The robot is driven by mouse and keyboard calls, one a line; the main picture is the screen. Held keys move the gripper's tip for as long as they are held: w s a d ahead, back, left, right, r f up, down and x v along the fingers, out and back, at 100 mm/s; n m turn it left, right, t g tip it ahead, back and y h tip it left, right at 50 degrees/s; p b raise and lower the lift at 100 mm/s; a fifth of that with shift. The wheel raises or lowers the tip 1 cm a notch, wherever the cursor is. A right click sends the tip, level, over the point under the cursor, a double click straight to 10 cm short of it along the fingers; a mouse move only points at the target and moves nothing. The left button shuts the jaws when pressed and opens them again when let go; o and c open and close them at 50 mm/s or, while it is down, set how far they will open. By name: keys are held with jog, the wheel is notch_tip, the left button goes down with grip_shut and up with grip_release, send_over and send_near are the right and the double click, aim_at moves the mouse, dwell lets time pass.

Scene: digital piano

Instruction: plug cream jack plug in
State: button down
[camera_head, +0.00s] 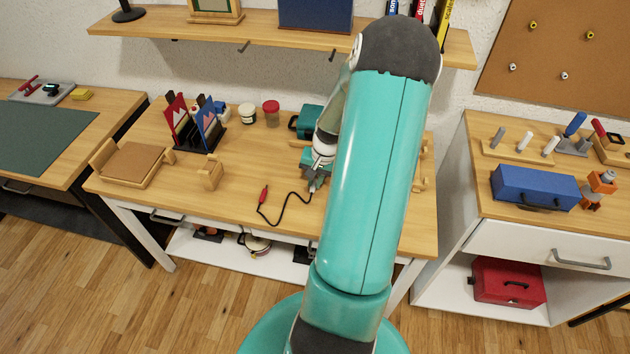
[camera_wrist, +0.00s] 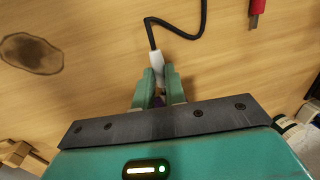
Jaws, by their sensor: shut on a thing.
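The cream jack plug (camera_wrist: 158,74) is between the fingers of my gripper (camera_wrist: 158,92) in the wrist view. The fingers are shut on it, and a black cord leads away from its far end. A small purple part shows between the fingers, near the palm. The cord's other end carries a red plug (camera_wrist: 257,10), which also lies on the wooden table in the head view (camera_head: 264,196). My gripper (camera_head: 314,184) is low over the table's front part in the head view, where the cream plug is too small to make out. I cannot make out a piano or socket; my arm hides part of the table.
A teal case (camera_head: 308,122) stands behind my gripper. Two jars, a rack with red and blue cards (camera_head: 208,128), a wooden tray (camera_head: 132,166) and a small wooden block (camera_head: 210,175) stand to the left. The table's front left is mostly clear.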

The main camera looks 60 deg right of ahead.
jog(key=shift+w+d, duration=0.3)
jog(key=shift+d, duration=0.3)
jog(key=c, duration=1.4)
grip_release()
jog(key=shift+o, duration=0.2)
jog(key=shift+s+d+r, duration=0.1)
jog(key=shift+s+r, duration=0.05)
jog(key=shift+r, duration=0.65)
jog(key=shift+s+d+r, duration=0.1)
jog(key=shift+s+r, duration=0.05)
jog(key=shift+r, duration=0.7)
jog(key=shift+s+d+r, duration=0.1)
jog(key=shift+s+r, duration=0.05)
jog(key=shift+r, duration=0.65)
jog(key=shift+r, duration=0.1)
